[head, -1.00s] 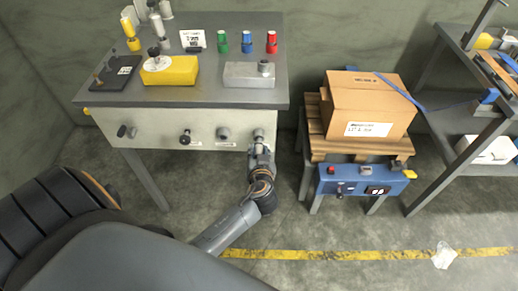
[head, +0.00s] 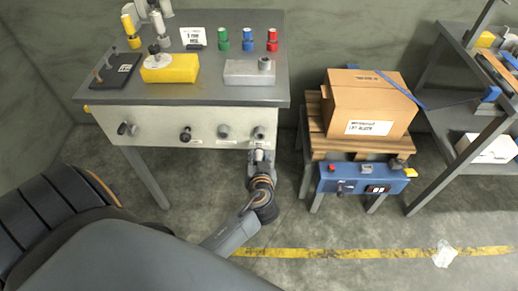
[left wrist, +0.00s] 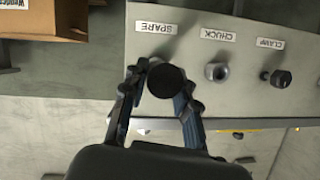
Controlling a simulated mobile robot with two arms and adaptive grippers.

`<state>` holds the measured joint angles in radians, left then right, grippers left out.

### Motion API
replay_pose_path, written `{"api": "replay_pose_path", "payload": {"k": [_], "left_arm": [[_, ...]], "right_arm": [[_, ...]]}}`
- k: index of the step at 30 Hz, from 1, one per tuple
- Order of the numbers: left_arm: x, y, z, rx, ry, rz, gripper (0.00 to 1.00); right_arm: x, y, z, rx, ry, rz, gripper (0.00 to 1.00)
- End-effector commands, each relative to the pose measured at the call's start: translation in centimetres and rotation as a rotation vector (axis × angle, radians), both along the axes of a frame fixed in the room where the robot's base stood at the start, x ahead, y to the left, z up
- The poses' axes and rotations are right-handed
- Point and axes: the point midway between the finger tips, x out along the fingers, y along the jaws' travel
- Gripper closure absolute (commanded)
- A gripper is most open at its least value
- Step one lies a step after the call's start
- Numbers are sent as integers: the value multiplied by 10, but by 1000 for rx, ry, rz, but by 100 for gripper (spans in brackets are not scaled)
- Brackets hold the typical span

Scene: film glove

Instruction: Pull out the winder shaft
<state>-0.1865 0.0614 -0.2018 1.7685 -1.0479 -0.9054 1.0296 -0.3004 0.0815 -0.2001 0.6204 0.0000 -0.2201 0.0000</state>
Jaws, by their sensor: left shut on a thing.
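My left gripper (head: 259,154) is just in front of the rightmost fitting (head: 259,133) on the pale front panel. In the left wrist view the left gripper (left wrist: 160,82) has its fingers on both sides of a dark round-ended piece (left wrist: 168,80), which I take for the winder shaft, and is shut on it. The piece is seen nearly end-on, below the SPARE label (left wrist: 157,28). It hides its own socket, so I cannot tell whether its far end is still inside. My right gripper is in neither view.
The CHUCK fitting (left wrist: 216,71) and the CLAMP knob (left wrist: 280,78) stick out beside the gripper. The grey bench (head: 210,96) carries yellow and grey blocks. A blue control box (head: 362,180) and a cardboard box (head: 369,105) on a pallet stand to the right. The floor in front is open.

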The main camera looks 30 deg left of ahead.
Motion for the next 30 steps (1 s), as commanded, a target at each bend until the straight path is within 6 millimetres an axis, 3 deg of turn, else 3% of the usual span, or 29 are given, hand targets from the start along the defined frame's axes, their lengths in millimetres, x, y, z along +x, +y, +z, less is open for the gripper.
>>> {"api": "replay_pose_path", "payload": {"k": [7, 18, 27, 30], "left_arm": [[-2, -2, 0, -1, -1, -1, 100], [-24, -15, -1, -1, -1, 0, 100], [-25, -16, 1, 0, -2, -1, 100], [-22, -16, 12, 0, -6, -12, 100]], "right_arm": [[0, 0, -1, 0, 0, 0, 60], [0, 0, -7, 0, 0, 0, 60], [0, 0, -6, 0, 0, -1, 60], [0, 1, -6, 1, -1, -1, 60]]}}
